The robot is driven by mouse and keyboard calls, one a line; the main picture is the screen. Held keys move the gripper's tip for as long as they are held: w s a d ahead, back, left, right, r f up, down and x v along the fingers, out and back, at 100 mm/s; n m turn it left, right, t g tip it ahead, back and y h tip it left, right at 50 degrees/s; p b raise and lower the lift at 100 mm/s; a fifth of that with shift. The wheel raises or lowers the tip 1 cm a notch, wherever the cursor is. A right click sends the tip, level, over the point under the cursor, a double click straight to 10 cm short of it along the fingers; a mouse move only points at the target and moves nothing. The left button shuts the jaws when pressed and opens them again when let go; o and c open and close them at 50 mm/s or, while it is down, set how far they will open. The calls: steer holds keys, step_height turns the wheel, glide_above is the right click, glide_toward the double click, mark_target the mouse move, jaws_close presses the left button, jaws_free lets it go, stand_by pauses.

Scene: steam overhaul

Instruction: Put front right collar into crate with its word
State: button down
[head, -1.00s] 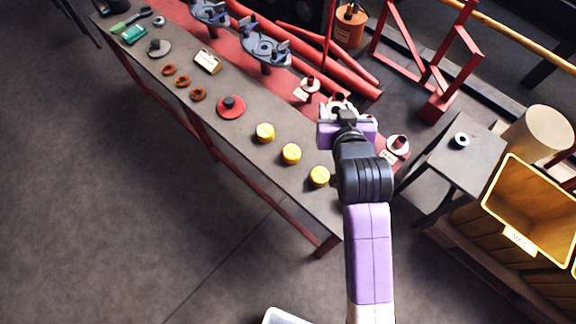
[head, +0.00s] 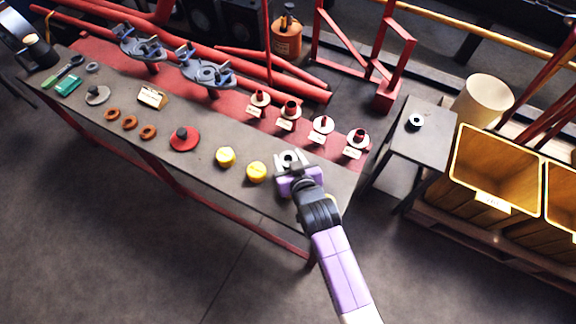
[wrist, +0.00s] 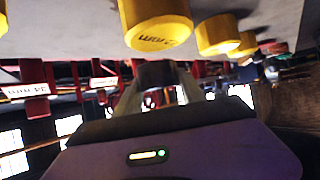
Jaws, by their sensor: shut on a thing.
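Two yellow crates stand at the right. The left crate (head: 461,165) has a white label whose word is too small to read; the right crate (head: 548,220) is partly out of frame.
Yellow round pieces (head: 225,156) stand along the bench's front; one (wrist: 155,25) is close beyond my fingertips in the wrist view. Labelled stands with red posts (head: 322,125) line the red strip behind. A small side table (head: 425,140) with a ring (head: 416,121) stands between bench and crates.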

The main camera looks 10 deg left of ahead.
steer(key=shift+f+b, duration=0.4)
steer(key=shift+f, duration=1.45)
steer(key=shift+f, duration=0.2)
steer(key=c, duration=0.7)
jaws_free()
steer(key=shift+r, duration=0.1)
steer(key=shift+s+r, duration=0.15)
steer(key=p+v, duration=0.2)
steer(key=v, duration=0.9)
steer(key=shift+s+d+r, duration=0.15)
steer(key=shift+s, duration=0.1)
